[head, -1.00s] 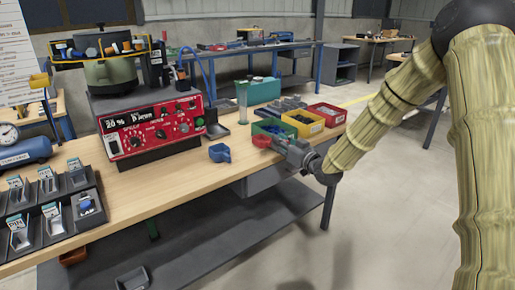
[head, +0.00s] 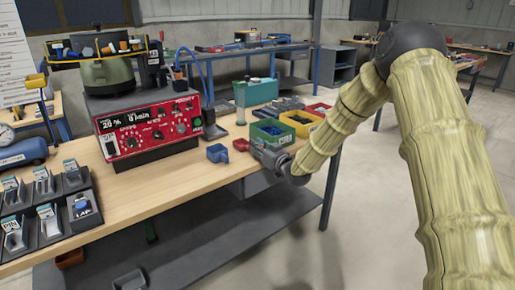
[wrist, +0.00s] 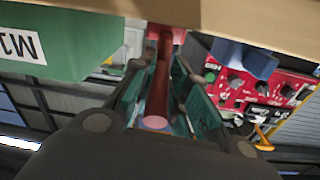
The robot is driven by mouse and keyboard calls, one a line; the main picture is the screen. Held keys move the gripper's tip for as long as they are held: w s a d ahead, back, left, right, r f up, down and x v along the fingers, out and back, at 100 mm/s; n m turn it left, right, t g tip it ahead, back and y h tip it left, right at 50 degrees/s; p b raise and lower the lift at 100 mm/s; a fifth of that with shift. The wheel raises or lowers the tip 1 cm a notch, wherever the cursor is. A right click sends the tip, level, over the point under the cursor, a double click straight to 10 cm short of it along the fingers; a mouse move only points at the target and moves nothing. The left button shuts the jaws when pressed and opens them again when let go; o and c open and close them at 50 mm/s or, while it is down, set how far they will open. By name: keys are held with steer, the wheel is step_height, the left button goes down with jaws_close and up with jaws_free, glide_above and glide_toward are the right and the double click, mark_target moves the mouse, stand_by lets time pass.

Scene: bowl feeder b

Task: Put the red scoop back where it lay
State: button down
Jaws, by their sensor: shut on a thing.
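The red scoop (head: 241,145) is at the left end of my gripper, low over the wooden bench top. I cannot tell whether it touches the wood. My gripper (head: 256,148) is shut on its handle, beside the front of the green bin. In the wrist view the round red handle (wrist: 158,85) lies between the two fingers (wrist: 155,100), and the scoop's bowl is mostly cut off beyond them. The blue scoop (head: 218,153) lies on the bench just left of the red one; it also shows in the wrist view (wrist: 245,58).
The green bin (head: 268,137) is close behind my gripper, with a yellow bin (head: 300,124) and a red bin (head: 319,110) to its right. The red control unit (head: 148,135) with the bowl feeder stands at left. Bare bench top (head: 165,178) lies in front.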

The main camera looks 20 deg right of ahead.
steer(key=shift+r, duration=0.15)
steer(key=shift+f, duration=0.2)
steer(key=c, duration=1.4)
jaws_free()
